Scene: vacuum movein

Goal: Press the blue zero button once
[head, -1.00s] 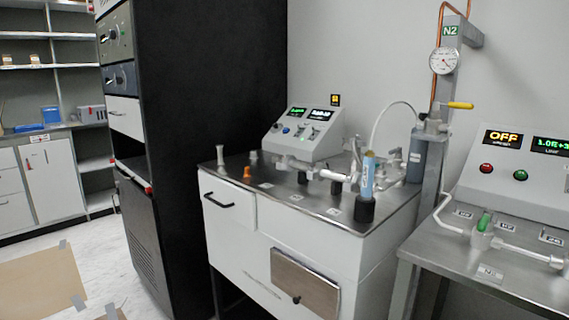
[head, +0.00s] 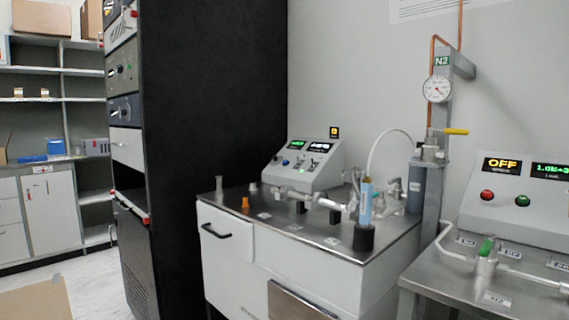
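A small blue button (head: 285,163) sits on the sloped front of a grey control box (head: 318,160) in the head view. The box stands at the back of a steel-topped bench, against the wall, and has two small displays with lit digits, too small to read. A white knob or button is left of the blue one, and small switches are to its right. Nothing touches the blue button. Neither of my grippers shows in the head view.
A tall black cabinet (head: 214,110) stands left of the bench. On the bench are pipework, an orange piece (head: 245,203) and a blue upright cylinder (head: 366,203). A second bench (head: 470,283) at right carries a panel reading OFF with red and green buttons.

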